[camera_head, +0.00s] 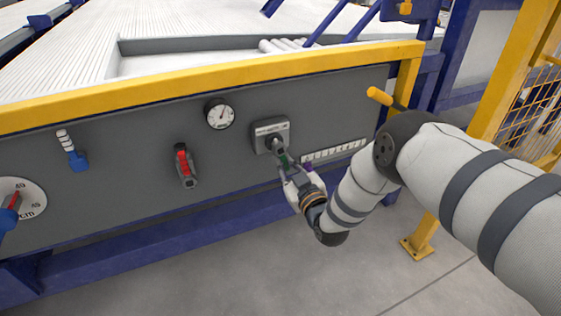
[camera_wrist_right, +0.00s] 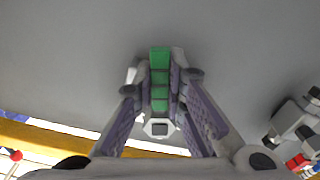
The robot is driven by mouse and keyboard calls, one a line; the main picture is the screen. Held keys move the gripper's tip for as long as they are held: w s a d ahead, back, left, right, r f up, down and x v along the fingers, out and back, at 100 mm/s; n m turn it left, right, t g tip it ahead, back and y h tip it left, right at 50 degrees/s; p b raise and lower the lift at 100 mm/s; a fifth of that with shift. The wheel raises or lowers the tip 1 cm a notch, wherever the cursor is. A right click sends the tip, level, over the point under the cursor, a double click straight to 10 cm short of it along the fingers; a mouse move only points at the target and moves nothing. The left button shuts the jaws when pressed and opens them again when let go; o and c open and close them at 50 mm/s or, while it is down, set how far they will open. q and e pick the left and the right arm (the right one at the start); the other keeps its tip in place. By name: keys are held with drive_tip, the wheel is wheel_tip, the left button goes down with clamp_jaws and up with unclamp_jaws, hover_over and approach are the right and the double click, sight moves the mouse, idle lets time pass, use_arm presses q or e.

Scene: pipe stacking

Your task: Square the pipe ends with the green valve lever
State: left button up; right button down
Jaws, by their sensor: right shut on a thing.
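The green valve lever (camera_head: 284,158) sits on a grey square valve mount (camera_head: 264,126) on the dark control panel, right of the round gauge. In the head view the lever points down and to the right, largely hidden by my gripper. My right gripper (camera_head: 286,168) is shut on the lever. In the right wrist view the lever's green handle (camera_wrist_right: 160,80) lies between the two fingers of my right gripper (camera_wrist_right: 168,90). White pipes (camera_head: 60,60) lie in the bed behind the yellow rail. My left gripper is not in view.
A red-handled lever (camera_head: 183,162), a round gauge (camera_head: 220,115), a blue switch (camera_head: 76,158) and a dial (camera_head: 20,198) are on the panel to the left. The yellow rail (camera_head: 200,82) runs above. A yellow fence (camera_head: 520,80) stands at the right.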

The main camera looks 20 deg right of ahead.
drive_tip(key=shift+d+r+n+p, duration=0.2)
drive_tip(key=shift+d+n+p, duration=0.25)
drive_tip(key=shift+n, duration=0.7)
drive_tip(key=shift+d+r+n+p, duration=0.25)
drive_tip(key=shift+d+n, duration=0.2)
drive_tip(key=shift+n, duration=0.7)
drive_tip(key=shift+d, duration=0.1)
drive_tip(key=c, duration=1.6)
unclamp_jaws()
drive_tip(key=s, duration=1.2)
drive_tip(key=shift+d, duration=0.2)
